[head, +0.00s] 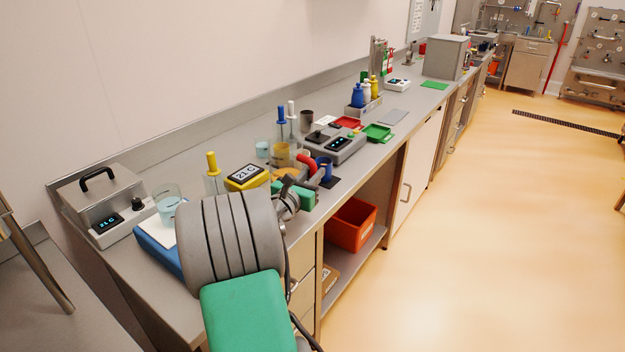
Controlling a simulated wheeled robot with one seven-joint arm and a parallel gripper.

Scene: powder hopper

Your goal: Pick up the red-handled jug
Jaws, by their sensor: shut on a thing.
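The red handle of the jug (309,164) shows on the bench just beyond my wrist, as a thick red curve. Most of the jug's body is hidden or hard to separate from the things around it. My gripper (292,183) is at the jug, shut on it, partly hidden behind my own grey and green arm links. The exact contact of the fingers is too small to see. I cannot tell whether the jug is touching the bench.
A blue-handled vessel (326,171) stands close right of the red handle. An amber container (282,154) and a yellow-black display box (246,177) are close left. A grey scale (335,144) lies behind. An orange bin (351,224) sits on the shelf below. The floor at right is clear.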

